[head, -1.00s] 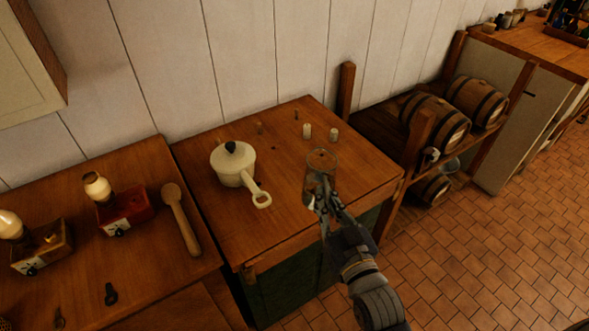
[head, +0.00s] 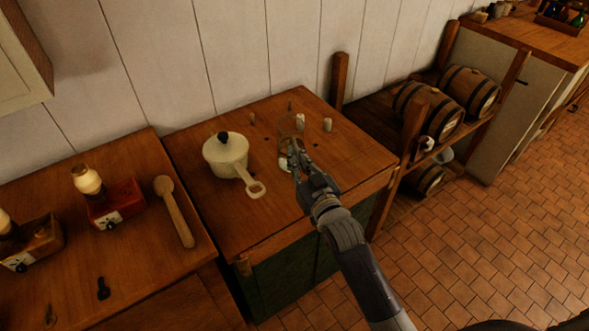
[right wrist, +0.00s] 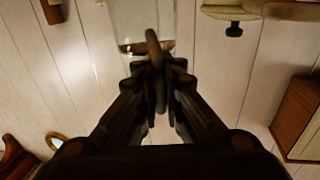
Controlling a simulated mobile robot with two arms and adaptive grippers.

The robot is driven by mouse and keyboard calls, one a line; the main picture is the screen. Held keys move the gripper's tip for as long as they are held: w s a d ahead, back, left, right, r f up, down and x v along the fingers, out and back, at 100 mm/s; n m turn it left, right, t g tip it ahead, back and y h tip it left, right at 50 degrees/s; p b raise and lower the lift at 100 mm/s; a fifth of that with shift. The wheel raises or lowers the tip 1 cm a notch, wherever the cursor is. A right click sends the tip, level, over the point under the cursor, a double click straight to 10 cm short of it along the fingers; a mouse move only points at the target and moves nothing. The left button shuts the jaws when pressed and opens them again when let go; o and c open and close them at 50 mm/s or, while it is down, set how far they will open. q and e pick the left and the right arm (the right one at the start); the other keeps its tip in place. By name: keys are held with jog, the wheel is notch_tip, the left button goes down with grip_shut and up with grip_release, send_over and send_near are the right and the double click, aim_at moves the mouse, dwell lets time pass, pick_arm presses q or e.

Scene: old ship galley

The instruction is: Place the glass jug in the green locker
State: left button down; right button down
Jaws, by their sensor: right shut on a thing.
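The clear glass jug (head: 288,140) is over the wooden top of the green cabinet, to the right of the white pot. My right gripper (head: 297,160) is shut on its handle and partly covers it in the head view. The right wrist view shows the jug (right wrist: 142,25) just beyond the fingers (right wrist: 158,85), with its handle between them. I cannot tell whether the jug touches the wooden top. The green locker (head: 285,278) is the dark green front below this top; my right arm hides part of it. My left gripper is not in view.
A wooden spoon (head: 174,212) and a red grinder (head: 117,203) are on the left counter. Barrels (head: 428,106) sit on a rack at right.

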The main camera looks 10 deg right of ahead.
jog(key=shift+f, duration=2)
jog(key=shift+f, duration=0.15)
jog(key=c, duration=1.7)
grip_release()
jog(key=shift+f, duration=0.1)
jog(key=shift+s, duration=0.35)
jog(key=s+d+b, duration=0.1)
jog(key=s, duration=1)
jog(key=shift+s+d, duration=0.15)
jog(key=shift+d, duration=0.25)
